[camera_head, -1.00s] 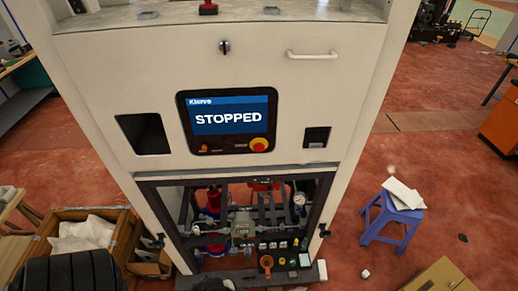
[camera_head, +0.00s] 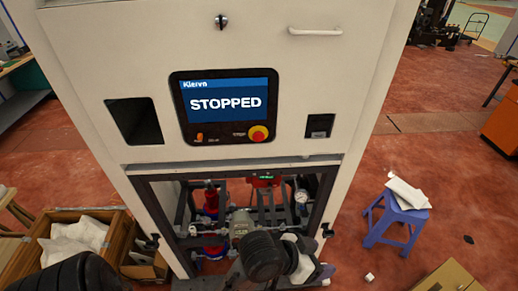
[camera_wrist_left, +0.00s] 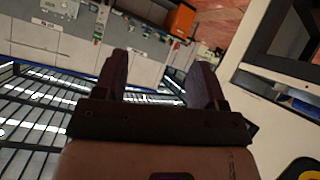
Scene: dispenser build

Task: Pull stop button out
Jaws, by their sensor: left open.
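The stop button (camera_head: 258,133) is a red knob on a yellow ring, at the lower right of the black control panel (camera_head: 224,146) on the white machine. The screen (camera_head: 226,101) above it reads STOPPED. My left arm rises into the lower middle of the head view, in front of the lower bay, below the button and apart from it. My left gripper (camera_wrist_left: 165,78) shows in the left wrist view with its two dark fingers apart and nothing between them. A yellow and black part shows at that view's lower right corner; I cannot tell what it is. My right gripper is not in view.
A square opening (camera_head: 136,122) lies left of the panel and a small slot (camera_head: 319,126) right of it. A handle (camera_head: 315,31) sticks out above. The open lower bay holds pipes and a gauge (camera_head: 301,196). A blue stool (camera_head: 395,219) stands at right.

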